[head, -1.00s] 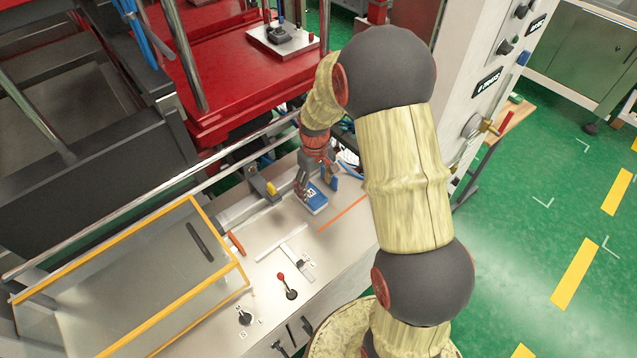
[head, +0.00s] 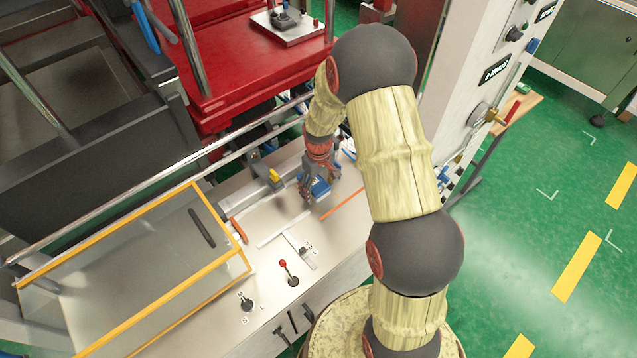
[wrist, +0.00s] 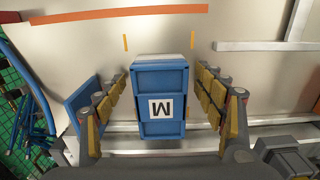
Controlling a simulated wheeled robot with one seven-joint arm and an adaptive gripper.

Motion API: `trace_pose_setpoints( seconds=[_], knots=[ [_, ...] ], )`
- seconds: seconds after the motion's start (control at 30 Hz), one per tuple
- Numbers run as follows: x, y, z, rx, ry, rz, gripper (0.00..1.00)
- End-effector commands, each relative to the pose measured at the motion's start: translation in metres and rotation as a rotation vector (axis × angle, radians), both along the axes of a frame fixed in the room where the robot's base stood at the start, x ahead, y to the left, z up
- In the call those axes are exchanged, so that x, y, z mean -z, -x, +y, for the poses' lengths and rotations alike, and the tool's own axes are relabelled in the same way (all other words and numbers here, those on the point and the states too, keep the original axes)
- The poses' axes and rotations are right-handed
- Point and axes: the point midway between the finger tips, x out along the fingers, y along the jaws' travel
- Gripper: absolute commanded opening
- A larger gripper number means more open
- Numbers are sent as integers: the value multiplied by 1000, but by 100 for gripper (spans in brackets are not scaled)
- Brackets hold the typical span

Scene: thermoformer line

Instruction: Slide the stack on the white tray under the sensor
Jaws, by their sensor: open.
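A blue stack (head: 320,187) stands on the pale bench top; in the wrist view it is a blue block (wrist: 160,75) with a white square label bearing a dark letter. A thin white edge (wrist: 160,57), perhaps the white tray, shows at its far end; the rest below is hidden. My gripper (wrist: 163,92) is open, its fingers on either side of the stack with a visible gap on each side. In the head view my gripper (head: 319,184) is low around the stack. A grey block with a yellow part (head: 272,177), possibly the sensor, is left of it.
An orange line (head: 342,203) lies on the bench right of the stack. A blue plate (wrist: 84,98) stands just outside the left finger. A red-knobbed lever (head: 283,264) and a yellow-edged clear guard (head: 150,235) are nearer and left. A metal rail runs behind.

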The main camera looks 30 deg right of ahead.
Motion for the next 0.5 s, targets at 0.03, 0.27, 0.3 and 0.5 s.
trace_pose_setpoints(
  seconds=[0.03, 0.27, 0.3, 0.5],
  knots=[
    [1, 0, 0, 0, 0, 0, 70],
    [2, 0, 0, 0, 0, 0, 70],
    [2, 0, 0, 0, 0, 0, 69],
    [2, 0, 0, 0, 0, 1, 58]
  ],
)
